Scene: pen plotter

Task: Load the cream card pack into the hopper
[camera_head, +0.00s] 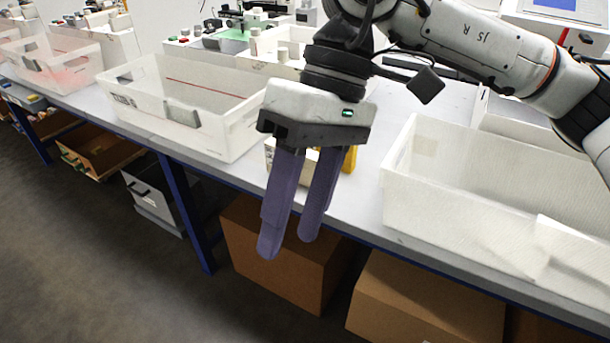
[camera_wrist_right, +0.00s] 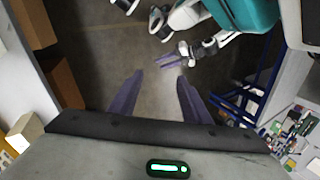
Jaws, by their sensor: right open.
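My right gripper (camera_head: 288,247) hangs in front of the table edge, fingers pointing down, open with nothing between them. Its fingers also show in the right wrist view (camera_wrist_right: 159,75), over the floor. A cream box (camera_head: 269,152), possibly the cream card pack, stands on the table behind the gripper, mostly hidden by it. A pale cream block shows at the lower left of the right wrist view (camera_wrist_right: 25,135). Another purple-fingered gripper, my left one (camera_wrist_right: 168,62), shows small in that view; its opening is unclear. I cannot pick out the hopper.
A yellow item (camera_head: 350,158) stands behind my right gripper. White bins stand at left (camera_head: 190,135) and right (camera_head: 440,215) on the grey table. Cardboard boxes (camera_head: 285,260) sit underneath. Machines line the back. The floor in front is clear.

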